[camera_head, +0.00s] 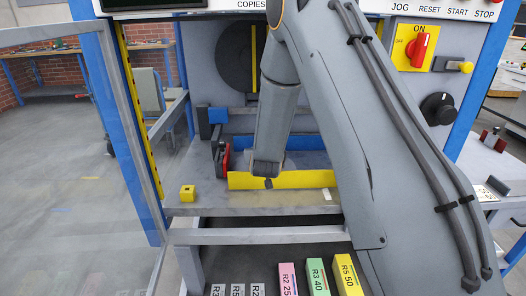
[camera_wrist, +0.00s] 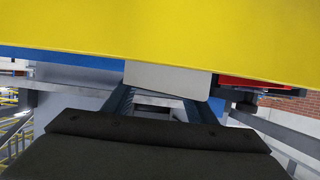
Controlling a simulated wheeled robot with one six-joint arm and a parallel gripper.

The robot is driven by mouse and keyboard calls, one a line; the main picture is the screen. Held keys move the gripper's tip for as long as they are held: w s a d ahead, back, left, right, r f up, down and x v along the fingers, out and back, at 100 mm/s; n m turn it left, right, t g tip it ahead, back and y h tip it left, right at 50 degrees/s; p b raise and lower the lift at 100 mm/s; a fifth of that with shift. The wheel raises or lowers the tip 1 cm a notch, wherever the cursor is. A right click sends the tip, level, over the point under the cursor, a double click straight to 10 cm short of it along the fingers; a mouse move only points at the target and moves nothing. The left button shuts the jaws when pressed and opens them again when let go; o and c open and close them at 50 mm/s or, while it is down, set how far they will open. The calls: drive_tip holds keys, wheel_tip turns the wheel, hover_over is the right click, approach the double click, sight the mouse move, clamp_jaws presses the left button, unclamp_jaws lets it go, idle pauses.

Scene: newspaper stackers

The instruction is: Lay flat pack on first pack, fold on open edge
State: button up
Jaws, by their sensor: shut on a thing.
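In the wrist view my gripper (camera_wrist: 166,98) has its two dark fingers on either side of a pale grey block-like pack (camera_wrist: 168,78) and is shut on it. The pack's upper part is hidden behind a broad yellow surface (camera_wrist: 160,30) close to the camera. In the head view my arm reaches down to the tray with a yellow front wall (camera_head: 310,180) and a blue back wall (camera_head: 305,141). My arm hides the gripper and the held pack there. I cannot make out the first pack, nor which edge of the held pack is the fold.
A black and red part (camera_head: 222,158) stands at the tray's left end. A small yellow block (camera_head: 187,193) sits on the grey bench (camera_head: 215,209). Labelled pink (camera_head: 287,279), green (camera_head: 318,277) and yellow (camera_head: 347,275) blocks lie below. A blue post (camera_head: 118,125) stands left.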

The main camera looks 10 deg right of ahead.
drive_tip(key=shift+f, duration=0.35)
drive_tip(key=o, duration=1.4)
drive_tip(key=shift+s, duration=0.1)
